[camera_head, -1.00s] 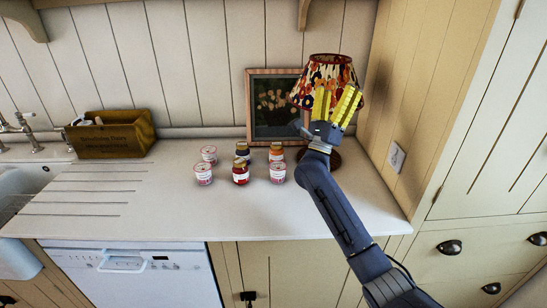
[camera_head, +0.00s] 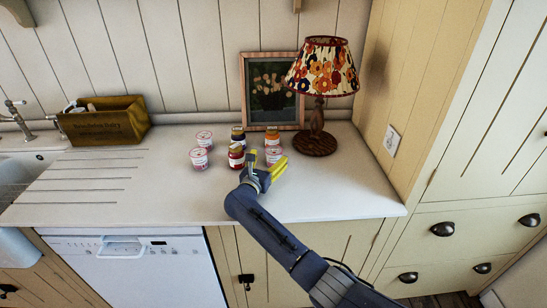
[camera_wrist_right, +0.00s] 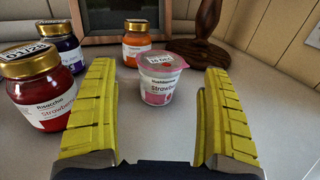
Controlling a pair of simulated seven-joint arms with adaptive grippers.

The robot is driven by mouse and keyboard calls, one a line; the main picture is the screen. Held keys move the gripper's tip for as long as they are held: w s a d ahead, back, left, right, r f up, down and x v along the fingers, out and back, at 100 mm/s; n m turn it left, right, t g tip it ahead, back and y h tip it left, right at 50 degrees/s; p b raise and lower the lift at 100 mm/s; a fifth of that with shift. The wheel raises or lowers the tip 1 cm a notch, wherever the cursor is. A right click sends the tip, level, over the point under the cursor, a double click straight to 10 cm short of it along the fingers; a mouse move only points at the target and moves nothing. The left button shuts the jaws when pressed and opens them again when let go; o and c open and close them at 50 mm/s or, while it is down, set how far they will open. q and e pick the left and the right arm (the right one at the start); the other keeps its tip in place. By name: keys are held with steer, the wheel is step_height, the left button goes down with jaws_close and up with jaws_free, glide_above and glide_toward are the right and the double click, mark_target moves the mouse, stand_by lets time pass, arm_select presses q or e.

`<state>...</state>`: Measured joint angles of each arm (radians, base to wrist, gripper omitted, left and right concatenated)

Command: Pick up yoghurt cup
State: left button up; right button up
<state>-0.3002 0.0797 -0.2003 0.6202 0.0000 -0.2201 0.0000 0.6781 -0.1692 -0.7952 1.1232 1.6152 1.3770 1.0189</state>
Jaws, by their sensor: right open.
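A white yoghurt cup with a pink lid and strawberry label (camera_wrist_right: 158,80) stands upright on the counter, just beyond and between the fingertips of my right gripper (camera_wrist_right: 158,95). It also shows in the head view (camera_head: 273,154), partly behind the gripper. My right gripper (camera_head: 268,166) is open and empty, low over the counter, with its yellow fingers on either side of the line to the cup. Two more yoghurt cups stand to the left, one in front (camera_head: 199,158) and one behind (camera_head: 204,140). My left gripper is not in view.
A red jar (camera_head: 236,156) stands close left of the right gripper. A dark jar (camera_head: 238,138) and an orange jar (camera_head: 272,138) stand behind. A lamp (camera_head: 317,143) and a picture frame (camera_head: 270,90) are at the back. The counter's right front is clear.

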mark_target(277, 147)
steer(key=shift+x, duration=2.5)
steer(key=c, duration=1.4)
